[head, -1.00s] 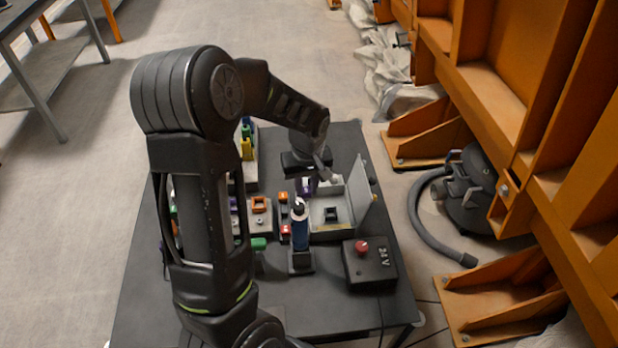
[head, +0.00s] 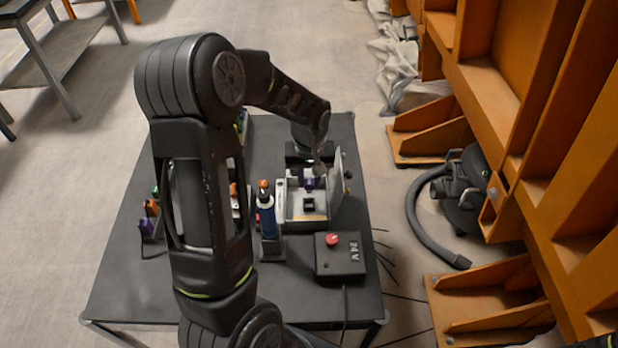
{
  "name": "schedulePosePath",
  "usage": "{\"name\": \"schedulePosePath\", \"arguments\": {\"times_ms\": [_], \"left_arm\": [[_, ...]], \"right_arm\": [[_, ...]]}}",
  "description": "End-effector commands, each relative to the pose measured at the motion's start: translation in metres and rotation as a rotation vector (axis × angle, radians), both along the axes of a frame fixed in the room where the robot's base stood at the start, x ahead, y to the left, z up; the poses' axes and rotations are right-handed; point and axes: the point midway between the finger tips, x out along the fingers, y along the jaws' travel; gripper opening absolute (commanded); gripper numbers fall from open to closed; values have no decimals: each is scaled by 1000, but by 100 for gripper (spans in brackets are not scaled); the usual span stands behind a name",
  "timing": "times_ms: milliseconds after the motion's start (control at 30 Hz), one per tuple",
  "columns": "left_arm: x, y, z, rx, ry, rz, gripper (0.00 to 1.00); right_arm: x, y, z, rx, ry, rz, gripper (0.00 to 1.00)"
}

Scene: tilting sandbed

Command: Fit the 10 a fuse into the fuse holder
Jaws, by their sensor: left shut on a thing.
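My left gripper (head: 312,172) reaches down over the open grey box (head: 292,205) on the table. It is shut on a small purple piece (head: 311,183), which looks like the fuse; its rating cannot be read. A small black block (head: 308,204), apparently the fuse holder, sits inside the box. The purple piece shows just behind and above this block in the head view. I cannot tell whether they touch. My arm hides part of the fingers and much of the table's left side.
A blue bottle-like tool with an orange top (head: 267,208) stands in a base left of the box. The grey lid (head: 338,185) stands up at right. Orange and purple parts (head: 150,215) lie at left.

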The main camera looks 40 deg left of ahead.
Motion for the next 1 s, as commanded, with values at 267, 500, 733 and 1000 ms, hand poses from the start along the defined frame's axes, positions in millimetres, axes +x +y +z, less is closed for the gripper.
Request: {"name": "schedulePosePath", "arguments": {"times_ms": [267, 500, 733, 1000], "left_arm": [[0, 0, -13, 0, 0, 0, 0], [0, 0, -33, 0, 0, 1, 0], [0, 0, -44, 0, 0, 0, 0], [0, 0, -44, 0, 0, 0, 0]], "right_arm": [[2, 1, -13, 3, -5, 1, 36], [4, 2, -30, 8, -12, 3, 36], [5, 2, -39, 11, -16, 4, 36], [6, 3, -39, 12, -17, 5, 36]]}}
